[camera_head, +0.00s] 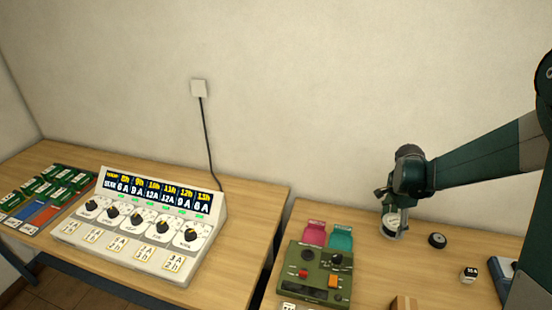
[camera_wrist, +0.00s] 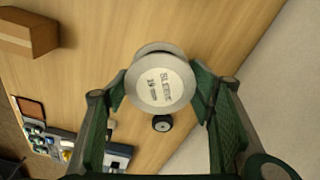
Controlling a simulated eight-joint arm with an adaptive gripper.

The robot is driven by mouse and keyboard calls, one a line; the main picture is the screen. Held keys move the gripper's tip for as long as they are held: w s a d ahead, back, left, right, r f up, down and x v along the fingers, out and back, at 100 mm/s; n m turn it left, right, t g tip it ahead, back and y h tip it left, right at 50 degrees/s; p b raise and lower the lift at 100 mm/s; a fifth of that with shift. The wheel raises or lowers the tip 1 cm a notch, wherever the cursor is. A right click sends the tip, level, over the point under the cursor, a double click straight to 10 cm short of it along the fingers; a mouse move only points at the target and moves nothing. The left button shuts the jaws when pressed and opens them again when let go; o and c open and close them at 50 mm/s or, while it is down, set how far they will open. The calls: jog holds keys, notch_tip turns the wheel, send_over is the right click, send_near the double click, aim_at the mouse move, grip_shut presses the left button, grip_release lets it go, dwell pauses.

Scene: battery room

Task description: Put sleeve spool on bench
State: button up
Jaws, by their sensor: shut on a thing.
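The sleeve spool (camera_wrist: 160,82) is a pale grey spool whose round face carries the word SLEEVE. My gripper (camera_wrist: 161,92) is shut on it, one finger on each side. In the head view the spool (camera_head: 393,226) is below my gripper (camera_head: 397,211), over the back of the right-hand wooden bench (camera_head: 385,268). It looks upright and close to the bench top; I cannot tell whether it touches. The bench's wood also shows behind the spool in the wrist view (camera_wrist: 105,45).
A black roll (camera_head: 437,240) stands right of the spool. A green control box (camera_head: 318,275), pink (camera_head: 315,233) and teal (camera_head: 340,237) pieces are to the left. A small black-and-white block (camera_head: 468,274) and brown box (camera_head: 404,303) are nearer. A charger (camera_head: 140,225) occupies the left table.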

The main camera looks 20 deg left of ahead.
jog(key=w+a+r+n+p, duration=0.1)
jog(key=a+n, duration=0.3)
jog(key=a, duration=1.3)
jog(key=w+a+r+n, duration=0.1)
jog(key=a+n, duration=0.3)
jog(key=a, duration=1.4)
jog(key=w+a+r+n+t+y+p, duration=0.1)
jog(key=w+a+r+n, duration=0.1)
jog(key=a, duration=1.6)
jog(key=shift+w+a+n+p, duration=0.2)
jog(key=shift+w+n+p, duration=0.25)
jog(key=shift+n, duration=0.55)
jog(key=shift+w+f, duration=0.1)
send_over(263, 206)
jog(key=shift+s+a+f, duration=0.1)
jog(key=shift+s+f, duration=0.05)
jog(key=shift+f, duration=1.4)
jog(key=shift+s+a+f, duration=0.1)
jog(key=shift+s+f, duration=0.05)
jog(key=shift+f, duration=1.4)
jog(key=shift+f, duration=1.85)
jog(key=shift+f+b, duration=0.1)
jog(key=shift+b, duration=0.2)
